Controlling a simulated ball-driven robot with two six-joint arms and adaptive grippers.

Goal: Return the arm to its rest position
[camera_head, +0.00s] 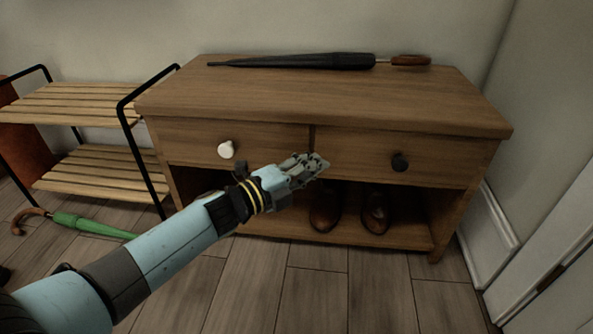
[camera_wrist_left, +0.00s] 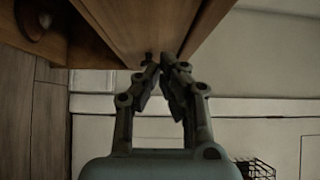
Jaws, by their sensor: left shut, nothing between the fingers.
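My left gripper (camera_head: 318,163) is in front of the wooden cabinet (camera_head: 320,91), near the gap between its two drawers. Its arm comes in from the lower left. In the left wrist view the fingers (camera_wrist_left: 162,60) are together at the tips with nothing between them. The left drawer (camera_head: 270,147) has a white knob (camera_head: 226,149) and the right drawer (camera_head: 440,155) a dark knob (camera_head: 399,162). Both drawers look closed. My right gripper is in neither view.
A black umbrella (camera_head: 330,61) lies on the cabinet top. Brown shoes (camera_head: 375,210) stand in the open lower shelf. A slatted rack (camera_head: 90,173) stands at left, with a green umbrella (camera_head: 90,225) on the floor before it. The floor (camera_head: 320,290) in front of the cabinet is clear.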

